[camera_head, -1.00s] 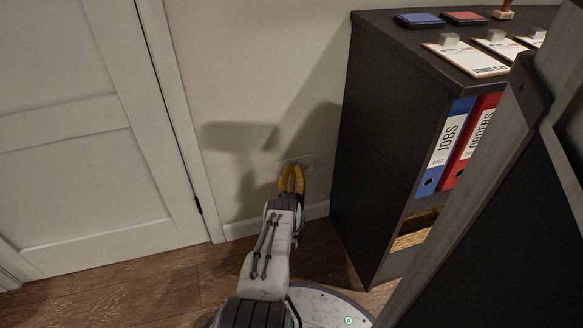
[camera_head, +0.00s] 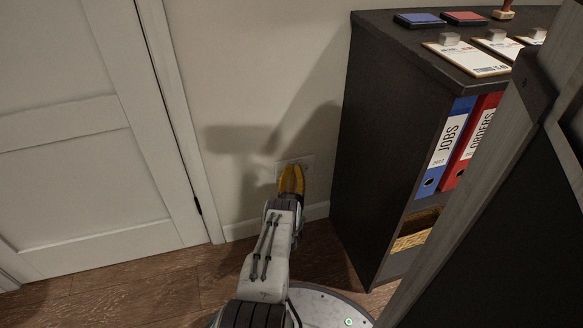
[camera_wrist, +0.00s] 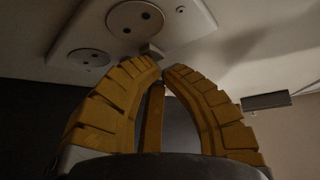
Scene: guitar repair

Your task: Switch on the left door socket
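The pale socket plate (camera_head: 308,161) is on the wall between the door and the dark cabinet, low above the baseboard. In the wrist view the plate (camera_wrist: 110,38) has two round outlets, one upper (camera_wrist: 135,17) and one lower left (camera_wrist: 89,57). A small switch nub (camera_wrist: 152,49) sticks out at the plate's edge, just beyond my fingertips. My gripper (camera_head: 291,168) has yellow fingers and is in front of the plate, partly covering it. In the wrist view its tips (camera_wrist: 162,68) are together, with nothing held between them. I cannot tell whether they touch the nub.
A white door (camera_head: 85,140) with its frame stands to the left. A dark cabinet (camera_head: 375,150) stands close on the right, with binders (camera_head: 445,150) on its shelf. In the wrist view a dark bar (camera_wrist: 268,101) is at the right.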

